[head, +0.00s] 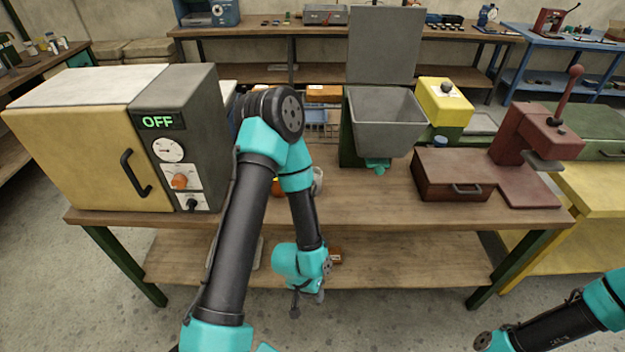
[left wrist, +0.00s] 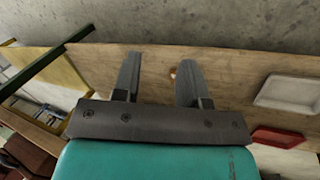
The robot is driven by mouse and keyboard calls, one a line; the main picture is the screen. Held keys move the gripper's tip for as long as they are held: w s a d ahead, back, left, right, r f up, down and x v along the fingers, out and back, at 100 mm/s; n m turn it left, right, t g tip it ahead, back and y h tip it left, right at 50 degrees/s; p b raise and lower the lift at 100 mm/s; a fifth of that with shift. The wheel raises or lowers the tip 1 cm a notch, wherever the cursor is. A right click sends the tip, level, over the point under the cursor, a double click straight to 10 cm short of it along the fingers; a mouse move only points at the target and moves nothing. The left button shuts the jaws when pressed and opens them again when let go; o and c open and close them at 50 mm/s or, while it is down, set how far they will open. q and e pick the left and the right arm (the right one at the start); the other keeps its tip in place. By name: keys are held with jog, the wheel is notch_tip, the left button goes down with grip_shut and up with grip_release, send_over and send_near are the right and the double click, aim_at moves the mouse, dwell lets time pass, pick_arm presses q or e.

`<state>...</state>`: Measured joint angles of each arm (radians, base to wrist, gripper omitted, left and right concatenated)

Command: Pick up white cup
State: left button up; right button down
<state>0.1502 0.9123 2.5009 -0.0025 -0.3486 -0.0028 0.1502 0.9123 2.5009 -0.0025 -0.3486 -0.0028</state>
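A white rounded thing (head: 318,180), which looks like the white cup, stands on the workbench just behind my left arm. The arm hides most of it in the head view. I cannot make out a cup in the left wrist view. My left gripper (left wrist: 159,62) is open, its two fingers apart with nothing held between them. In the head view it hangs low in front of the bench, near the lower shelf, with its fingers hard to make out. My right arm shows only in part at the lower right; its gripper is out of view.
The workbench (head: 400,206) holds an oven marked OFF (head: 95,130) at left, a grey hopper (head: 385,120) and a dark red box (head: 452,178). A white tray (left wrist: 288,95) and a red tray (left wrist: 278,137) show in the left wrist view. The bench's front middle is clear.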

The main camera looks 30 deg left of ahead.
pick_arm(q)
jog(key=shift+o, duration=0.3)
jog(key=o, duration=1.1)
